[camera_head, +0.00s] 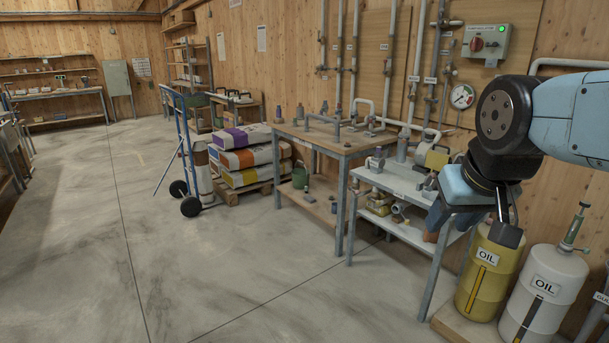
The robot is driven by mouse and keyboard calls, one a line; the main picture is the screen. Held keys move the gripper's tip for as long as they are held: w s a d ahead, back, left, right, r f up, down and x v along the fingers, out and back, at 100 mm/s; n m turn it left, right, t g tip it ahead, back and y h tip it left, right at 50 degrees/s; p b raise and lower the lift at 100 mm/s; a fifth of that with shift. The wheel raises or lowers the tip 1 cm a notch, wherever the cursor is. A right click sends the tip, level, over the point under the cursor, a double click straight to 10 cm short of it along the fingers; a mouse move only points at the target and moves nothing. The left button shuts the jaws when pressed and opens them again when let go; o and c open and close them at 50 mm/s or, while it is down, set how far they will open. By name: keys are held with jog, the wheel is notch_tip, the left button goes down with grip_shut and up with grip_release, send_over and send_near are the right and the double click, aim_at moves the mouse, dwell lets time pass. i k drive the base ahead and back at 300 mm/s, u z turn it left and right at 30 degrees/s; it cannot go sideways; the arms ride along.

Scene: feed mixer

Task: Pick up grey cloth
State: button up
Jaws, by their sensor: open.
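I cannot make out a grey cloth anywhere in this view. My gripper (478,218) hangs at the right, below my blue and black arm. Its jaws are open, with one dark finger showing clearly and the other side hard to separate from the bench behind. It appears in front of the end of the small metal bench (400,182) and the yellow oil drum (488,268). I see nothing held in it. My arm hides part of the wall and the bench's right end.
A wooden-topped workbench (335,141) with pipe parts stands mid-view. A white oil drum (545,295) stands at lower right. A blue hand truck (183,140) stands by stacked sacks (250,158) on a pallet. The concrete floor at left and centre is clear.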

aim_at(311, 199)
jog(key=u, duration=0.05)
jog(key=i, duration=2.85)
jog(key=u, duration=2.35)
jog(key=i, duration=1.45)
